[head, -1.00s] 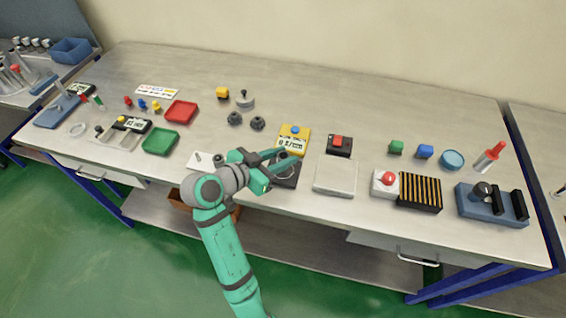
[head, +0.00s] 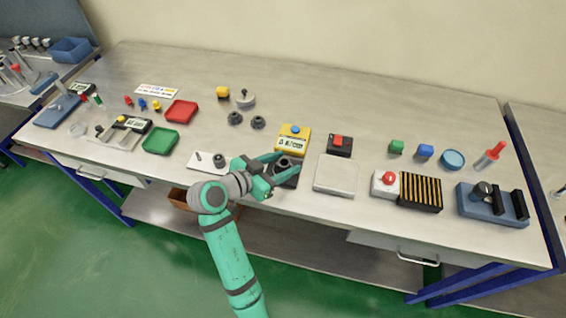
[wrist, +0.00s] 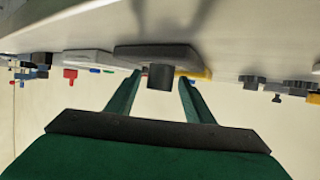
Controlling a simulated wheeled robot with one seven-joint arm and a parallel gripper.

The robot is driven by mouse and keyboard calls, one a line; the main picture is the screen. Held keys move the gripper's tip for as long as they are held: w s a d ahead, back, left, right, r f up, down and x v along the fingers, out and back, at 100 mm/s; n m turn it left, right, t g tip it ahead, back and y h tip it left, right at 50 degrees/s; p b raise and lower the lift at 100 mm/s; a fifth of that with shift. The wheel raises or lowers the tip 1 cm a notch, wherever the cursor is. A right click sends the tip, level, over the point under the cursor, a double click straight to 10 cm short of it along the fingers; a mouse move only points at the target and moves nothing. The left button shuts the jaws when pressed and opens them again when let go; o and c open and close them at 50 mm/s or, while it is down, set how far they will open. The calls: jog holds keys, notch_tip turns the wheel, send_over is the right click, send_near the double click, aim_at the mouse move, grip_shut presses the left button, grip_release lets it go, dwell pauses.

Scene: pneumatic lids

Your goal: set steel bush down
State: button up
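The steel bush is a short dark grey cylinder (head: 285,162). It stands on a low dark block (head: 290,183) near the front edge of the bench. My gripper (head: 289,160) is at the bush, with a finger on each side. In the wrist view, which is upside down, the bush (wrist: 161,77) rests on the dark block (wrist: 158,55) between my fingertips (wrist: 160,79). A gap shows between the bush and each finger, so the gripper is open. My gripper hides part of the block in the head view.
A yellow device with a display (head: 293,139) stands just behind the block. A pale square plate (head: 336,175) lies to the right. A white plate (head: 205,160) with a dark round part lies to the left. The back of the bench is mostly clear.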

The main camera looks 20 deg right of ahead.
jog(key=shift+r, duration=0.1)
jog(key=shift+a+r, duration=0.15)
jog(key=shift+a, duration=0.05)
jog(key=v, duration=1.1)
jog(key=shift+s+d, duration=0.1)
jog(key=shift+s, duration=0.05)
jog(key=shift+s+a, duration=0.1)
jog(key=shift+a, duration=0.25)
jog(key=shift+a, duration=0.1)
